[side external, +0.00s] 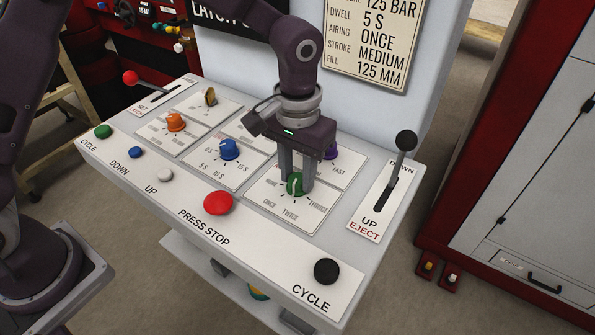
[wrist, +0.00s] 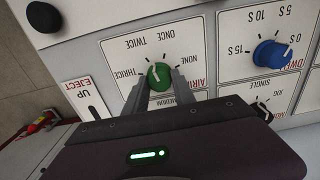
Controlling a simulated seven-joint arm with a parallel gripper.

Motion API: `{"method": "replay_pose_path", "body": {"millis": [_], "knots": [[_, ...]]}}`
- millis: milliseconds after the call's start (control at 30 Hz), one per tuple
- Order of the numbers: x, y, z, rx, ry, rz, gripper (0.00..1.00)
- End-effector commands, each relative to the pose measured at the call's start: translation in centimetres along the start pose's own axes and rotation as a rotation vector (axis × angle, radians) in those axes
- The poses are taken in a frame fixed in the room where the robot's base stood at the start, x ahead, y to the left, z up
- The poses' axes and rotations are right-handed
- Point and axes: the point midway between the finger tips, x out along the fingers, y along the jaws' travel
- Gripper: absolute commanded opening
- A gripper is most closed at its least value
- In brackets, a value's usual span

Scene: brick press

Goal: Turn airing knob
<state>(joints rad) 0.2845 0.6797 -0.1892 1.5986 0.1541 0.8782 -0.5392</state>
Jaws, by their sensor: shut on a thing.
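The airing knob is green with a white pointer line and sits on a white label plate (side external: 280,215) in the side view. The airing knob (wrist: 159,77) also shows in the wrist view, ringed by the words NONE, ONCE, TWICE and THRICE. Its pointer line faces the ONCE and TWICE side in the wrist view; which mark it meets exactly I cannot tell. My gripper (side external: 296,182) points down over the panel, with one finger on each side of the knob. It is shut on the knob, as the wrist view also shows.
A blue dwell knob (side external: 229,149) and a purple knob (side external: 331,152) are close by. An eject lever (side external: 405,141) stands to the right. The red press stop button (side external: 219,203) and black cycle button (side external: 326,271) are nearer the front edge.

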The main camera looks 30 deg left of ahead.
Motion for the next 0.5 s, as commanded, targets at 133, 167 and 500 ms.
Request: {"method": "replay_pose_path", "body": {"millis": [133, 167, 500], "knots": [[-0.05, 0.02, -0.01, 0.128, 0.0, 0.001, 0.0], [-0.05, 0.03, -0.01, 0.156, 0.0, 0.001, 0.0], [-0.05, 0.08, 0.02, 0.438, 0.0, 0.001, 0.0]]}}
